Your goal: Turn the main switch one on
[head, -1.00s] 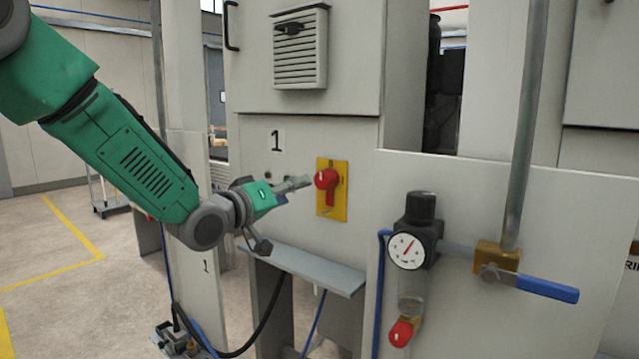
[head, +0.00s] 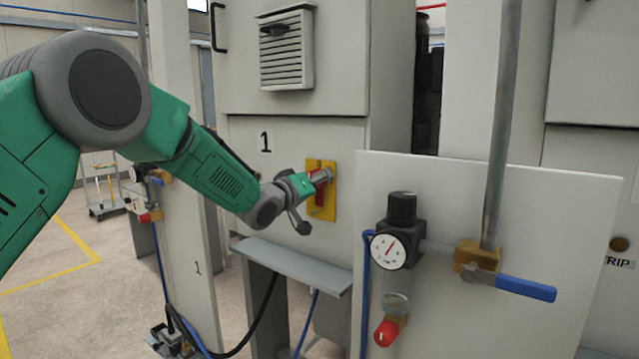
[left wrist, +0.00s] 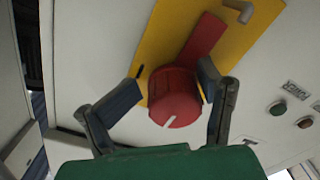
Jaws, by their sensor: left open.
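The main switch is a red rotary handle (head: 325,190) on a yellow plate (head: 331,211), on the grey cabinet marked "1". In the left wrist view the red knob (left wrist: 178,97) shows a white mark on its face. Its red lever runs up and right across the yellow plate (left wrist: 170,32). My left gripper (head: 316,186) is at the switch. In the left wrist view its open fingers (left wrist: 168,92) stand on either side of the knob; I cannot tell whether they touch it. My right gripper is not in view.
A grey ledge (head: 292,265) juts out below the switch. To the right are a pressure gauge (head: 388,250) and a blue-handled valve (head: 525,288). The left wrist view shows green and red buttons (left wrist: 278,108) on the panel. Open floor lies at the left.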

